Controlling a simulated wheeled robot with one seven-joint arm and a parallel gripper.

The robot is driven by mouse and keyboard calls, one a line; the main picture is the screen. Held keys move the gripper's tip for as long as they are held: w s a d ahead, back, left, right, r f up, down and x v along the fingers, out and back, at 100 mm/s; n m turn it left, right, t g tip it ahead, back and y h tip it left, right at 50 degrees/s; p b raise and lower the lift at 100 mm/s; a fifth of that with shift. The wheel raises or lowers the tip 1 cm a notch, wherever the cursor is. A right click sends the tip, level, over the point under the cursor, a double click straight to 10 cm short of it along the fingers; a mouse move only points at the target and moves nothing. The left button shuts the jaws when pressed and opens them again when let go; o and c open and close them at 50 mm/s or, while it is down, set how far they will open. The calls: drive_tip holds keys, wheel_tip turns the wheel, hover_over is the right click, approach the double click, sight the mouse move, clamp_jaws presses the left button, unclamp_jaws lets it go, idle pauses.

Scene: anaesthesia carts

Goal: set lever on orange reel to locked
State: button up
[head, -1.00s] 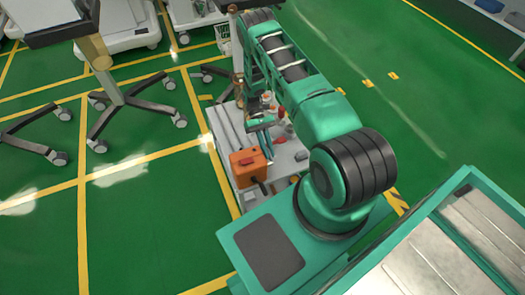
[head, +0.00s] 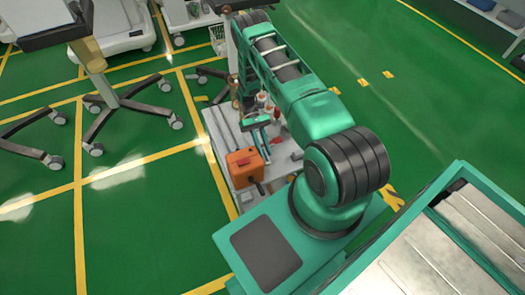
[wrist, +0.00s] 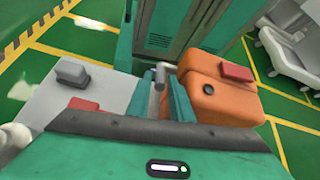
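The orange reel (head: 241,173) is a boxy orange case with a red piece on top, standing on a grey cart top. In the wrist view the reel (wrist: 212,102) is right of my gripper, close beside the right finger. A grey-headed lever (wrist: 160,73) shows at the gap between the fingers; I cannot tell whether they touch it. In the head view a dark lever-like part (head: 258,187) sticks out at the reel's near right side. My gripper (wrist: 158,98) looks open, with teal fingers apart. In the head view my gripper (head: 256,122) is behind the reel and its fingertips are unclear.
The grey cart top (head: 222,128) also holds small red and white items partly hidden by my arm. In the wrist view a dark grey block (wrist: 72,72) and a red piece (wrist: 84,104) are at left. Wheeled stand legs (head: 130,112) stand on the green floor at left.

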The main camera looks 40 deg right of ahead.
drive_tip(key=v, duration=1)
drive_tip(key=shift+w, duration=0.25)
